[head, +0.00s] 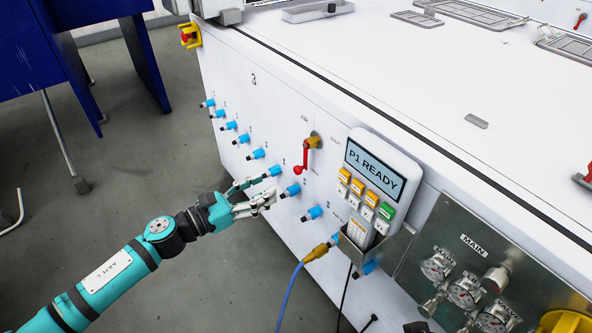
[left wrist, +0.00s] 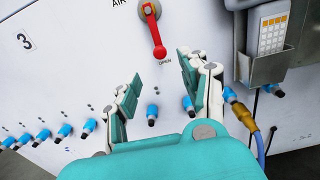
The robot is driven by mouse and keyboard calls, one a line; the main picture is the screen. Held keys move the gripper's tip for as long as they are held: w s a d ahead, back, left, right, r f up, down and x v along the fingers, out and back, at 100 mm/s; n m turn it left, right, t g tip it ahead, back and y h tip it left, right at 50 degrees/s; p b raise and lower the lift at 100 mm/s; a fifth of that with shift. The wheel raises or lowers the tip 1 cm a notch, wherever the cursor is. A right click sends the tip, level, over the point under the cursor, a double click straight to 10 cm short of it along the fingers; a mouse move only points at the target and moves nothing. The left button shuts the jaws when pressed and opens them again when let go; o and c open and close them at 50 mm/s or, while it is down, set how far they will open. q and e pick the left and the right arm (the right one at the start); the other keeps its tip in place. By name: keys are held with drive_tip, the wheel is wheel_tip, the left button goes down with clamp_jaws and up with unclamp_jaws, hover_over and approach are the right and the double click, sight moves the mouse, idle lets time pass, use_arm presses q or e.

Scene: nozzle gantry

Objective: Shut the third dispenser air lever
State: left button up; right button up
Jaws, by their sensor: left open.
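The air lever (head: 302,162) has a red handle on a brass body and sits on the white cabinet face, right of the number 3. Its handle hangs down. In the left wrist view the red handle (left wrist: 155,35) points down toward a label reading OPEN. My left gripper (head: 262,191) is open and empty, below and left of the lever in the head view. In the left wrist view its fingers (left wrist: 160,90) are spread below the lever, with the handle showing beyond the gap between them. My right gripper is not clearly seen.
A row of blue fittings (head: 256,154) runs along the cabinet (head: 230,75). A keypad (head: 372,185) reading P1 READY sits in a holder right of the lever. A blue hose (head: 290,297) hangs from a brass connector. A gauge panel (head: 480,265) stands at right.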

sight(295, 172)
use_arm(q)
drive_tip(key=x, duration=0.9)
drive_tip(key=shift+w+d, duration=0.35)
drive_tip(key=shift+d, duration=0.1)
use_arm(e)
drive_tip(key=shift+w+a+r+t, duration=0.1)
drive_tip(key=shift+w+a+t, duration=0.1)
drive_tip(key=shift+w, duration=0.25)
drive_tip(key=shift+w+a+r+t, duration=0.1)
drive_tip(key=shift+w+t, duration=0.1)
drive_tip(key=shift+w, duration=0.25)
use_arm(q)
drive_tip(key=c, duration=0.9)
clamp_jaws()
use_arm(e)
drive_tip(key=shift+s+f, duration=0.1)
drive_tip(key=shift+s, duration=0.05)
